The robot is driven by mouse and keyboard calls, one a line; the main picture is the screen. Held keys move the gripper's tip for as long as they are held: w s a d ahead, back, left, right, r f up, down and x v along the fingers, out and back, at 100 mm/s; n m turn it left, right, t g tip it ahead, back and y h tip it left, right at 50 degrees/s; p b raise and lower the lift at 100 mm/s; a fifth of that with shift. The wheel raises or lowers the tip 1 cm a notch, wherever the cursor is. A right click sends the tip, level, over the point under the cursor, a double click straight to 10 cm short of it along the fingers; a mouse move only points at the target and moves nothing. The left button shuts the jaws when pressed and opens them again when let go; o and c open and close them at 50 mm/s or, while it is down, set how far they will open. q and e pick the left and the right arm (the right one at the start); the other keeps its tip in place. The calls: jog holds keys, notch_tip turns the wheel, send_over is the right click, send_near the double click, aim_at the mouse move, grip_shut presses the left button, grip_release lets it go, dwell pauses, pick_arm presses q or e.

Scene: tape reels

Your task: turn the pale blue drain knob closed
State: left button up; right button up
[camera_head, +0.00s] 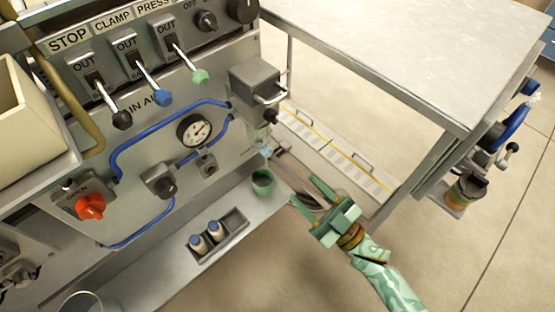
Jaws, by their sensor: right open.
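The pale blue drain knob (266,153) shows as a small patch beneath the clear bowl (257,136) of the grey filter unit (256,82). It is too small for me to tell how it is turned. My right gripper (303,191) is open and empty, to the right of and below the knob in the picture, apart from it. Its green fingers point up and left toward the panel. My left gripper is not in view.
A green cup (262,183) stands on the ledge below the knob. Lever valves, a gauge (195,130), blue tubes and a red knob (90,207) sit on the panel. A steel table (410,50) stands to the right.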

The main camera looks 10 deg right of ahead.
aim_at(270, 154)
jog(key=b+x, duration=0.1)
jog(key=x, duration=0.8)
jog(key=shift+f+b, duration=0.2)
jog(key=shift+b, duration=0.2)
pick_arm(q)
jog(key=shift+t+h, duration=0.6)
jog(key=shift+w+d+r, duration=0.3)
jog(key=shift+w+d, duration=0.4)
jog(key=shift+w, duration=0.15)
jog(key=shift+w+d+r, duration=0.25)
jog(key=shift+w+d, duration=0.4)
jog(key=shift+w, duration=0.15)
pick_arm(e)
jog(key=shift+w+a+r, duration=0.35)
jog(key=shift+a, duration=0.05)
